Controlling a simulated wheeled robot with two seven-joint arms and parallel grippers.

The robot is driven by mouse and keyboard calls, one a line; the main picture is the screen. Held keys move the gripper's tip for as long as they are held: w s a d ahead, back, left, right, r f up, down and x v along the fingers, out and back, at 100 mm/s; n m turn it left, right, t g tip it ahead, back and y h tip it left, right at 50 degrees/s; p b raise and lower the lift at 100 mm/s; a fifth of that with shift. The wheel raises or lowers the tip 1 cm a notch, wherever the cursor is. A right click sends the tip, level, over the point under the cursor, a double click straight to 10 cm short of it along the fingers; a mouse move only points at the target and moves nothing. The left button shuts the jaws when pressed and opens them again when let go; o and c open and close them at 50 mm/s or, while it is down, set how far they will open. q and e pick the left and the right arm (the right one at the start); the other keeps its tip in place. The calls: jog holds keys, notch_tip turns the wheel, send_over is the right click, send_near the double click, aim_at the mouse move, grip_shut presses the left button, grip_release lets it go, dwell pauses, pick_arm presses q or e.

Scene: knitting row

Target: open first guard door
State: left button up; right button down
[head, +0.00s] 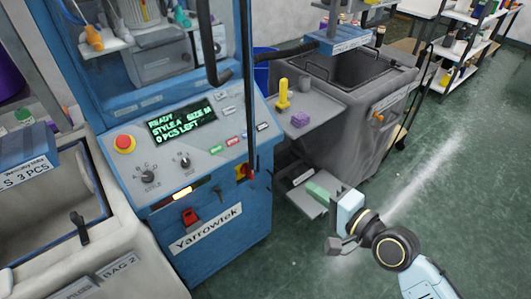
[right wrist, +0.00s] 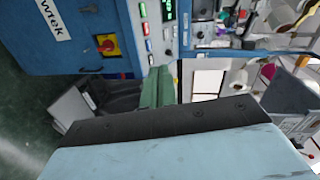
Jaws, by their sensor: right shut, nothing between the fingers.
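The blue Yarrowtek machine (head: 225,215) stands left of centre in the head view. Its guard door seems to be the blue-framed front (head: 135,103) above the control panel, cut off by the top edge. A black curved handle (head: 207,45) is on it. I cannot tell whether it is closed. My right gripper (head: 316,191) is low, right of the machine and apart from the handle. Its green fingers are shut and empty, also in the right wrist view (right wrist: 157,88). That view shows the machine's blue side (right wrist: 90,62) behind them. My left gripper is not in view.
The sloping control panel (head: 190,143) has a red stop button (head: 124,143) and a lit display (head: 181,123). A grey shelf (head: 310,123) holds a yellow peg and a purple block. A grey bin (head: 365,110) stands behind. Open green floor (head: 450,180) lies at right.

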notch_tip(320, 180, up, 8)
jog(key=s+a+r+y, duration=0.1)
jog(key=s+a+y, duration=0.1)
jog(key=a+y, duration=0.1)
jog(key=p+x, duration=0.2)
jog(key=x, duration=0.8)
jog(key=s, duration=0.1)
jog(key=s+a+p, duration=0.1)
jog(key=s, duration=0.1)
jog(key=shift+s+a+f, duration=0.2)
jog(key=shift+s+f, duration=0.1)
